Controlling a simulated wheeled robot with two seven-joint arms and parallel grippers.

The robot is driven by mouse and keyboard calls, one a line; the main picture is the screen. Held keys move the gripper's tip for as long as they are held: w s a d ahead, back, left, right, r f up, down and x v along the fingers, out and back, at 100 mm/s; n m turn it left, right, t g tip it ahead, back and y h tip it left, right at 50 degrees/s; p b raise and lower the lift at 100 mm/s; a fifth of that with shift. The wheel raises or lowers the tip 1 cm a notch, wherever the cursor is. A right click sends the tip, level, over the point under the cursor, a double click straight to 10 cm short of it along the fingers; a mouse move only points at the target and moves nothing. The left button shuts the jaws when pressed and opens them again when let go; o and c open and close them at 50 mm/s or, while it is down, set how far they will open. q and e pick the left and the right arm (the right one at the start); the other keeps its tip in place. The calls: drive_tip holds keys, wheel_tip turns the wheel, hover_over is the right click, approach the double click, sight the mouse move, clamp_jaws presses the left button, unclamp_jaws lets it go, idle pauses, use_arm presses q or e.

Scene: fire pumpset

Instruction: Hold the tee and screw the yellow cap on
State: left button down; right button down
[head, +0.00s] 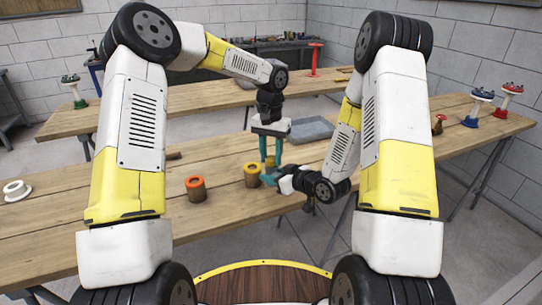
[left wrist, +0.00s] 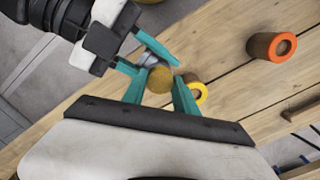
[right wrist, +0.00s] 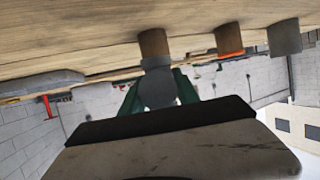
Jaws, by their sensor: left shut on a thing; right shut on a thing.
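My left gripper (head: 270,166) points down over the near table, its teal fingers shut on the round brass-yellow cap (left wrist: 160,80). My right gripper (head: 275,181) comes in from the right just below it. In the right wrist view its fingers (right wrist: 158,98) are shut on the grey tee (right wrist: 158,88), seen end-on as a round face. In the left wrist view, a small grey-blue part of the tee (left wrist: 147,60) shows close beside the cap. The fingers hide most of both, so I cannot tell whether the threads are engaged.
A brown stand with a yellow ring (head: 251,173) is close beside the grippers. An orange-ringed brown stand (head: 195,189) and a white flanged part (head: 16,190) are farther left. A grey slab (head: 312,129) lies behind. Red and blue valve parts (head: 478,107) stand on the right.

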use_arm(q)
drive_tip(key=c, duration=0.9)
unclamp_jaws()
drive_tip(key=r, duration=1.2)
drive_tip(key=shift+w, duration=0.4)
